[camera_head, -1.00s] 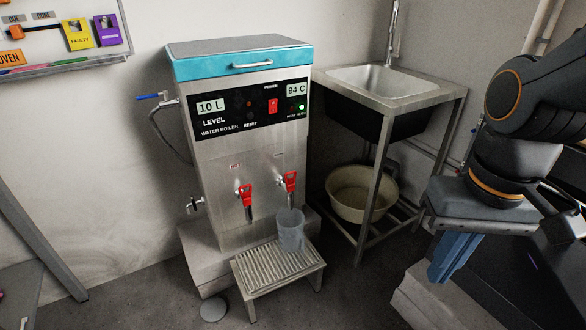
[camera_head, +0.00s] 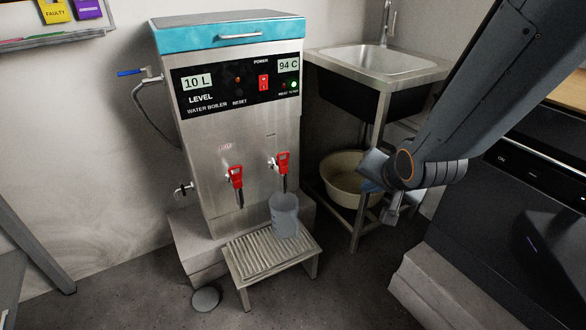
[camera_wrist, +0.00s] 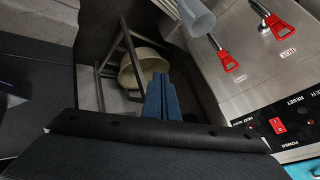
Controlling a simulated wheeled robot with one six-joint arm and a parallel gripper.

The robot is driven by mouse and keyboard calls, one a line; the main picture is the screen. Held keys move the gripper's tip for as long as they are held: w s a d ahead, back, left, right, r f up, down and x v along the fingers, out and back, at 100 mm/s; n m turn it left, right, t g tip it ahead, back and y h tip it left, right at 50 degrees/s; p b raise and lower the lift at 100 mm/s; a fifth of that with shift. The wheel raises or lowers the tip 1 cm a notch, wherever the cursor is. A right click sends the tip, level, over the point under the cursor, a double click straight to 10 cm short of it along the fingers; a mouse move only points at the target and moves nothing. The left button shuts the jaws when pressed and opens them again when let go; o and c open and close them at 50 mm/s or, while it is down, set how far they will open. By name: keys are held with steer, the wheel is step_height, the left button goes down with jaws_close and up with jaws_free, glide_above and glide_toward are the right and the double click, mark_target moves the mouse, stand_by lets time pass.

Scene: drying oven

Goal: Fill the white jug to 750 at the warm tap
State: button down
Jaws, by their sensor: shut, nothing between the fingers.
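The jug (camera_head: 285,217), pale and translucent, stands upright on the slatted stand (camera_head: 245,262), under the right red-handled tap (camera_head: 280,165) of the water boiler. I cannot read its scale or see any water level. The left red-handled tap (camera_head: 236,178) has a small red label above it. My gripper (camera_head: 369,186) is to the right of the jug, apart from it, in front of the basin, partly hidden by my wrist. In the wrist view its blue fingers (camera_wrist: 162,98) are together and empty, and the jug (camera_wrist: 197,16) shows at the top edge.
The water boiler (camera_head: 240,130) reads 10 L and 94 C. A metal sink (camera_head: 385,62) stands to its right, with a beige basin (camera_head: 345,182) on its lower shelf. A dark appliance (camera_head: 500,240) fills the right side. Floor is open in front of the stand.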

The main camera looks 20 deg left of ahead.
mark_target(284, 158)
steer(key=w+a+f+m+t+y+b, duration=0.1)
steer(key=a+f+m+t+y+b, duration=0.1)
steer(key=a, duration=0.5)
steer(key=w+a+f+m+t+y+b, duration=0.1)
steer(key=a+f+m+t+y+b, duration=0.1)
steer(key=a+y, duration=0.5)
step_height(284, 158, down, 4)
steer(key=shift+w+r+m+t+y+b, duration=0.25)
steer(key=shift+m+b, duration=0.45)
steer(key=shift+m, duration=0.5)
steer(key=b+x, duration=0.3)
steer(key=x, duration=1.1)
steer(key=shift+d+r+b, duration=0.1)
steer(key=shift+r+b, duration=0.05)
steer(key=shift+b, duration=0.25)
steer(key=shift+t, duration=0.25)
steer(key=shift+r+p, duration=0.15)
steer(key=shift+p, duration=0.2)
steer(key=shift+w+p, duration=0.1)
steer(key=shift+p, duration=0.25)
